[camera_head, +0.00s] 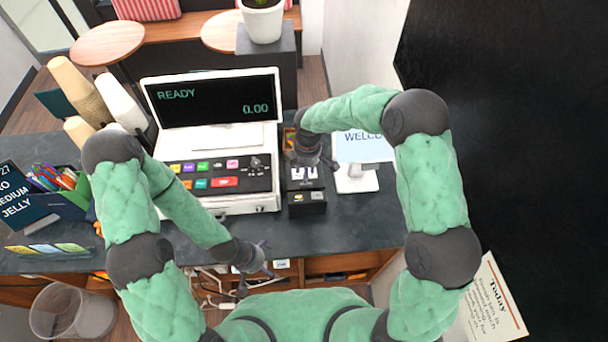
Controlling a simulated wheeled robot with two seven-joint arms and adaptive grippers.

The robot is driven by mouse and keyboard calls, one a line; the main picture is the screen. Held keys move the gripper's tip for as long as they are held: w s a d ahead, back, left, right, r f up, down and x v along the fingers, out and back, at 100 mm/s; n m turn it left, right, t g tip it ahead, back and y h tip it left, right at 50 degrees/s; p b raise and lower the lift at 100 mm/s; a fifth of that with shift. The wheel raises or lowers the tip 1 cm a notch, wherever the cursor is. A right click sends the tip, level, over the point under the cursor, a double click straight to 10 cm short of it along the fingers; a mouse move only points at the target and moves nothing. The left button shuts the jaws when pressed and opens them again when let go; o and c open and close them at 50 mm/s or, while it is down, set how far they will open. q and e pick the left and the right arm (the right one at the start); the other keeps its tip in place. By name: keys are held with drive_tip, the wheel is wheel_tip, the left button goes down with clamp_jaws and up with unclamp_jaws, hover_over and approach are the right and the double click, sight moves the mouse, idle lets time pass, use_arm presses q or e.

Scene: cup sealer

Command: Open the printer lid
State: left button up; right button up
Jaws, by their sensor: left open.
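A narrow black device (306,203) stands on the dark counter just right of the cash register, with small white panels on its top; it looks like the printer. I cannot make out whether its lid is open or shut. My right gripper (303,157) is above the far part of this device and hides some of it. Its fingers are too small and dark to read, and I cannot tell if it touches. My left gripper (262,259) is open and empty near the counter's front edge, below the register and apart from the device.
The cash register (222,187) with its lit screen stands left of the device. Stacked cups (80,93) and a pen box (62,198) are farther left. Dark counter is bare at the right front.

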drive_tip(key=shift+n, duration=0.5)
drive_tip(key=f+b, duration=0.2)
drive_tip(key=f, duration=0.1)
drive_tip(key=w+f+b, duration=0.1)
drive_tip(key=f+b, duration=0.1)
drive_tip(key=f, duration=0.1)
drive_tip(key=f+b, duration=0.2)
drive_tip(key=f, duration=0.1)
drive_tip(key=shift+w+a, duration=0.1)
drive_tip(key=shift+w, duration=0.05)
drive_tip(key=shift+r, duration=0.1)
clamp_jaws()
